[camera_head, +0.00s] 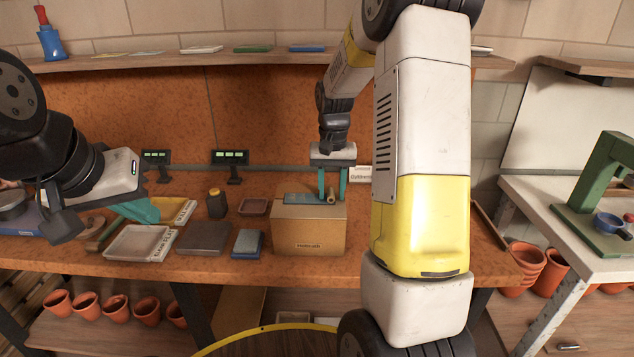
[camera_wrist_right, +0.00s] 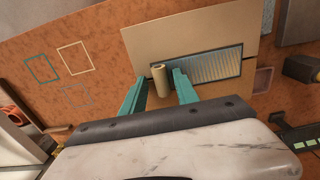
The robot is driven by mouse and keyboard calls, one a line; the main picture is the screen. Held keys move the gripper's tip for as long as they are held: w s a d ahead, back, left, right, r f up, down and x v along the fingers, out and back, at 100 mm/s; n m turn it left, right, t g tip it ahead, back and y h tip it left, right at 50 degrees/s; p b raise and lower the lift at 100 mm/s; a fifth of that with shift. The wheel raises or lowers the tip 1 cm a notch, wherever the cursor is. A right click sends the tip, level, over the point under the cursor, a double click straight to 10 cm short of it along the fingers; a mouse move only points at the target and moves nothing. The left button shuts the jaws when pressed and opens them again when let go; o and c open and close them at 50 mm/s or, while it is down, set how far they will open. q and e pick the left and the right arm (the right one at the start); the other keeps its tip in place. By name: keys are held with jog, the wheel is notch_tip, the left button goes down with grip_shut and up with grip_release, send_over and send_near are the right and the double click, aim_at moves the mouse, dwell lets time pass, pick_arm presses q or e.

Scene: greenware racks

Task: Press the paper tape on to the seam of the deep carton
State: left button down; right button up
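The deep carton (camera_head: 308,236) is a brown box on the bench, with its top also in the right wrist view (camera_wrist_right: 185,35). A small tan roll (camera_head: 331,197), apparently the paper tape, is at the carton's top; it also shows in the right wrist view (camera_wrist_right: 160,80). A ribbed blue-grey panel (camera_wrist_right: 205,67) lies beside the roll. My right gripper (camera_head: 332,190) points down, its teal fingers open on either side of the roll with visible gaps. Whether the roll touches the carton is unclear. My left gripper (camera_head: 141,210) is over the bench's left side; its finger opening is hidden.
Left of the carton are a blue-grey block (camera_head: 248,243), a dark slab (camera_head: 204,238), a pale tray (camera_head: 137,243) and a dark bottle (camera_head: 216,203). Two small displays (camera_head: 230,158) stand behind. My right arm covers the bench right of the carton.

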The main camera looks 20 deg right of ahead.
jog(key=shift+a+r, duration=0.1)
notch_tip(320, 180, up, 7)
jog(key=shift+r, duration=0.35)
jog(key=s+a+r+n+t+y, duration=0.1)
jog(key=s+a+r+n+t, duration=0.1)
jog(key=s, duration=0.9)
jog(key=s+a+r+n+t+y, duration=0.1)
jog(key=s+a+r+t, duration=0.3)
jog(key=s, duration=0.7)
jog(key=shift+s+a+r+n, duration=0.25)
jog(key=shift+a+r+n, duration=0.15)
jog(key=shift+a+r, duration=0.55)
jog(key=shift+d+r, duration=0.1)
jog(key=shift+d, duration=0.05)
